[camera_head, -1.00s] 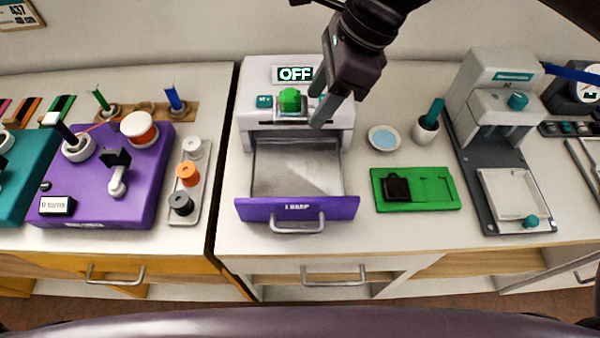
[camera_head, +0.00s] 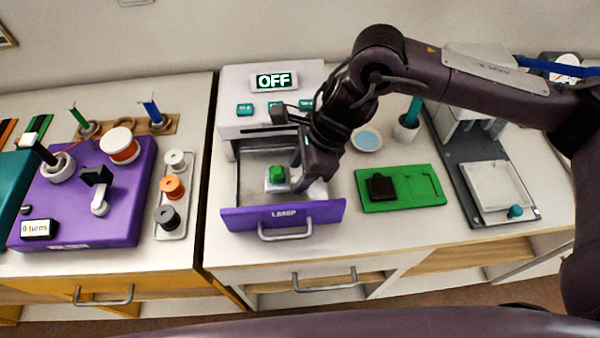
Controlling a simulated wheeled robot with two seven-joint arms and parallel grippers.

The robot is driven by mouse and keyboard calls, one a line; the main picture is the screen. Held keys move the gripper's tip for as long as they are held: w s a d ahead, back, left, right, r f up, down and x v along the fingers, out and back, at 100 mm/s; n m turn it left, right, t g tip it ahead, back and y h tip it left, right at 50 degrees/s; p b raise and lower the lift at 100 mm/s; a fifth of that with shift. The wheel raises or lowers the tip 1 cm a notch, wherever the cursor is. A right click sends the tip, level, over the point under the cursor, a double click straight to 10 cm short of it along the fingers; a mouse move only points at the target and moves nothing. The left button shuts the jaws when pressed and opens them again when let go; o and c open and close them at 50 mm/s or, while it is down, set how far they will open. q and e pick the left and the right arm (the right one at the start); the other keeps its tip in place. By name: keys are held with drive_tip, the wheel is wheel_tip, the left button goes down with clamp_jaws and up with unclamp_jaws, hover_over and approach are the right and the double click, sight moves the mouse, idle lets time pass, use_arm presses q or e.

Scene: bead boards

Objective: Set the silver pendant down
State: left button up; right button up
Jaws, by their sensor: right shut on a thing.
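The silver pendant (camera_head: 270,187) shows as a small pale silver piece with a green block (camera_head: 277,174) on top. It is inside the open drawer (camera_head: 284,215) of the white laser machine (camera_head: 235,85), near the drawer's purple front. My right gripper (camera_head: 292,183) reaches down into the drawer from the upper right and is shut on the pendant. Its fingers partly hide the pendant's right side. I cannot tell whether the pendant touches the drawer floor. My left gripper is not in view.
The machine's display (camera_head: 275,81) reads OFF. A green tray (camera_head: 420,190) with a dark block and a shallow blue-filled dish (camera_head: 366,140) lie to the right. A purple winding station (camera_head: 125,200) and a spool tray (camera_head: 188,180) stand to the left. Drawer floor around the pendant is mostly bare.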

wheel_tip(320, 180, down, 2)
drive_tip(key=shift+f, duration=0.2)
drive_tip(key=o, duration=1)
drive_tip(key=shift+r, duration=0.1)
drive_tip(key=shift+r, duration=0.15)
drive_tip(key=b+v, duration=0.1)
drive_tip(key=v, duration=1.1)
